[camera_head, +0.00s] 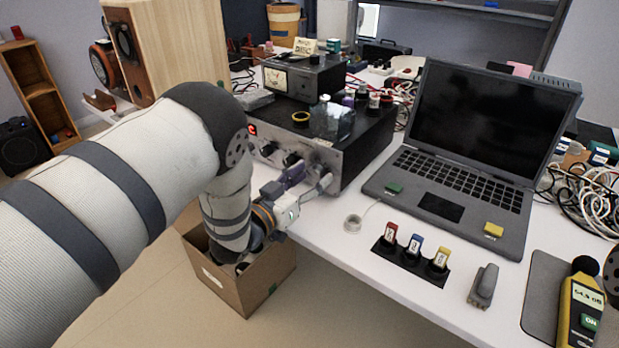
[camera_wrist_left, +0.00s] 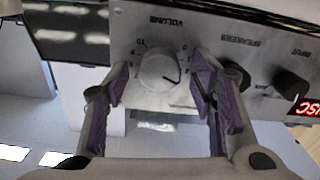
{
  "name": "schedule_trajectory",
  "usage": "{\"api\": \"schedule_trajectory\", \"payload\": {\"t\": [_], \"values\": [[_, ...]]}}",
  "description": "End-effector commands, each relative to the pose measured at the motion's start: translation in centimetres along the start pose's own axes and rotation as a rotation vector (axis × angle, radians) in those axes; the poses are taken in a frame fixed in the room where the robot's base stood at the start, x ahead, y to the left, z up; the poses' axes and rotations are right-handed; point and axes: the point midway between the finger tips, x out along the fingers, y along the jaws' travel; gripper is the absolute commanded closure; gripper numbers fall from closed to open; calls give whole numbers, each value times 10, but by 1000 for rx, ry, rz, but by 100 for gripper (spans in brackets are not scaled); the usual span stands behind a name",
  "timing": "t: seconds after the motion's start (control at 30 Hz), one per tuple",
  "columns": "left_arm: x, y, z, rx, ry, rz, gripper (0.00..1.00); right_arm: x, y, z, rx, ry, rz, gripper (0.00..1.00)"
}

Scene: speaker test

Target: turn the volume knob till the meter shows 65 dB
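The white round volume knob (camera_wrist_left: 160,71) sits on the amplifier's front panel under the word VOLUME, with a dark pointer line towards its lower right. My left gripper (camera_wrist_left: 160,78) is open, its purple-padded fingers on either side of the knob with a gap on both sides. In the head view my left gripper (camera_head: 304,178) is at the front of the amplifier (camera_head: 345,160) and hides the knob. The yellow sound meter (camera_head: 580,311) lies at the lower right; its small display seems to read 64.3 dB. My right gripper is not in view.
A laptop (camera_head: 460,170) stands right of the amplifier. Red, blue and yellow labelled pieces sit in a black holder (camera_head: 405,262) near the table's front edge. A cardboard box (camera_head: 240,290) is below my left arm. Two dark knobs (camera_wrist_left: 292,86) are right of the volume knob.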

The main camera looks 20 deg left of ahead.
Motion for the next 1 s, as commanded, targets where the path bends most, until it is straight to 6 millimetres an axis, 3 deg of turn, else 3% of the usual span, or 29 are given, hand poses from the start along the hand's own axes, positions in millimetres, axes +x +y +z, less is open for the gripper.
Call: {"api": "schedule_trajectory", "payload": {"t": [0.13, 0.23, 0.5, 0.63, 0.77, 1.0], "values": [[-1, 0, 0, 0, 0, 0, 49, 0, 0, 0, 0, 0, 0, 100], [-13, -1, 0, 0, -2, -2, 49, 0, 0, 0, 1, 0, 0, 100], [-85, -1, 1, -1, -3, -4, 49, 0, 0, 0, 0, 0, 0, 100], [-109, -1, 1, -1, -2, -2, 49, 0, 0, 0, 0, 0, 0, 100], [-119, 0, 0, 0, -1, 0, 49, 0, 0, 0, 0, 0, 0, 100], [-120, 0, 0, 0, 0, 0, 49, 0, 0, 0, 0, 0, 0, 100]]}}
